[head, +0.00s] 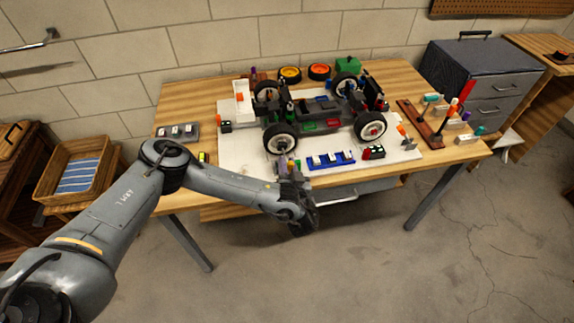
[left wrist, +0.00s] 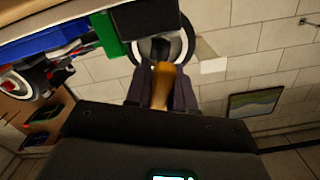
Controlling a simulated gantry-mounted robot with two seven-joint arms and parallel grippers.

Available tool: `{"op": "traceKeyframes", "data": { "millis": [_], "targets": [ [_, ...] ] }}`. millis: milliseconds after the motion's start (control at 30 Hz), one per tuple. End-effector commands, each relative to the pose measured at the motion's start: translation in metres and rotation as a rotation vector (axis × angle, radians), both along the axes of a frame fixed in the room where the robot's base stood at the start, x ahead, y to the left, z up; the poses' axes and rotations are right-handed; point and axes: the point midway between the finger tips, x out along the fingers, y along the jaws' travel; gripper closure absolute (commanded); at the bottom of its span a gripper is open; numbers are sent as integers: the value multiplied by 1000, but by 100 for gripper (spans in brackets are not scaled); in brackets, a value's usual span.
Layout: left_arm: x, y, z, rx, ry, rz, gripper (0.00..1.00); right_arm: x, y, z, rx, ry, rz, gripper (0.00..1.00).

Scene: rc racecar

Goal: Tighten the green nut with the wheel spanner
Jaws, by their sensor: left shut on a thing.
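My left gripper (head: 288,172) is at the front edge of the table, just below the car's front left wheel (head: 281,138). In the left wrist view its two dark fingers are shut on an orange-brown handle (left wrist: 163,75), apparently the wheel spanner's. The handle points at a black wheel with a white rim (left wrist: 184,45). The spanner's far end overlaps the wheel's dark middle, so I cannot tell whether it touches a nut. I cannot make out the green nut. My right gripper is not in view.
The RC car (head: 320,110) stands on a white mat (head: 232,158) on the wooden table (head: 185,110). A blue tray (head: 331,160) lies just right of my gripper. A tool rack (head: 424,124) stands at the table's right. Open floor lies in front.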

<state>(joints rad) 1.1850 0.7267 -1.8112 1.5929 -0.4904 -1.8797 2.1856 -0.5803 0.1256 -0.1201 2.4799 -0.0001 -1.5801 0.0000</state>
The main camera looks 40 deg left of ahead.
Motion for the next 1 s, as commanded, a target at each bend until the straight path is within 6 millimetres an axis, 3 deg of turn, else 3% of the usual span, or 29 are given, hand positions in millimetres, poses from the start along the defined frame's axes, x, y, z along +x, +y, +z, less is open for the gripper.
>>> {"op": "traceKeyframes", "data": {
  "millis": [1000],
  "targets": [
    [0, -1, 1, 173, 224, -11, 100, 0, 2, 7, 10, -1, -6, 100]
  ]
}}
